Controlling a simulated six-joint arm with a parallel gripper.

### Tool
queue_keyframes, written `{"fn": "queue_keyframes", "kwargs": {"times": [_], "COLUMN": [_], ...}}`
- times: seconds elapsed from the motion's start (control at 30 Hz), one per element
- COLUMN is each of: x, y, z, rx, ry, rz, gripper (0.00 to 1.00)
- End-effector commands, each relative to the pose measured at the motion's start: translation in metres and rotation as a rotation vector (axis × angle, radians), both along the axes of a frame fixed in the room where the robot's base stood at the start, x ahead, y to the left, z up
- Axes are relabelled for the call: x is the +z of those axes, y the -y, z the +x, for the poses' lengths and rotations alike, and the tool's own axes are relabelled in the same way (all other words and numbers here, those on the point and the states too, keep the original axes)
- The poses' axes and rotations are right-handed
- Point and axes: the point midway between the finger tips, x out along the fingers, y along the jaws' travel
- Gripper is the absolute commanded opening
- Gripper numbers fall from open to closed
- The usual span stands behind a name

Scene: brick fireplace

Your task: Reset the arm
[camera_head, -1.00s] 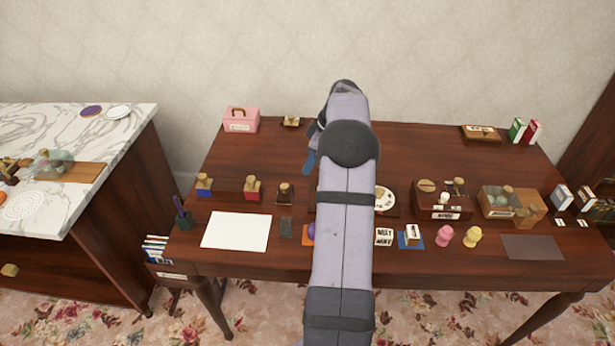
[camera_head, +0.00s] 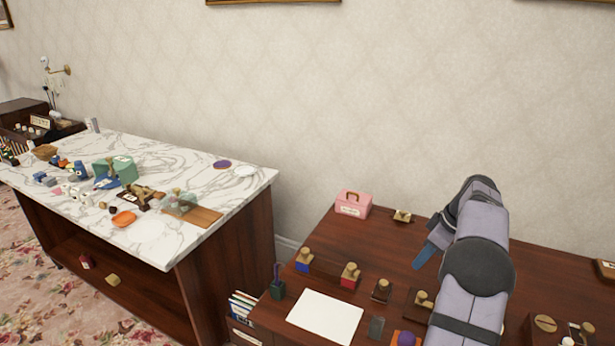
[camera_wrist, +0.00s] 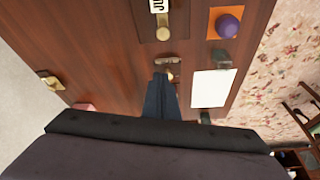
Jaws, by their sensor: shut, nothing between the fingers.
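My gripper (camera_head: 424,257) hangs over the brown wooden desk (camera_head: 385,240), right of the pink case, its blue fingers pointing down and to the left. My arm comes in from the lower right and hides part of the desk behind it. In the wrist view my gripper (camera_wrist: 160,92) shows its fingers together with nothing between them, above the desk top (camera_wrist: 115,60). The fingers look apart from the objects around them, though their exact height cannot be told.
A pink case (camera_head: 352,204) stands at the desk's back left. A white sheet (camera_head: 325,317), a red-based stamp (camera_head: 350,275) and a purple ball (camera_head: 405,339) are nearer the front. A marble-topped counter (camera_head: 190,160) stands left, across a gap. The desk's back middle is mostly clear.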

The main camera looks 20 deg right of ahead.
Motion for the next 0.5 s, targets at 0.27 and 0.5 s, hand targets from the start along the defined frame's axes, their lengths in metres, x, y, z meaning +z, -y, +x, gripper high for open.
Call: {"fn": "queue_keyframes", "kwargs": {"times": [0.27, 0.5], "x": [0.017, 0.029], "y": [-0.073, -0.183], "z": [0.006, -0.022], "rx": [-0.079, -0.216], "ry": [-0.082, -0.201], "rz": [0.019, 0.013], "gripper": [0.0, 0.0]}}
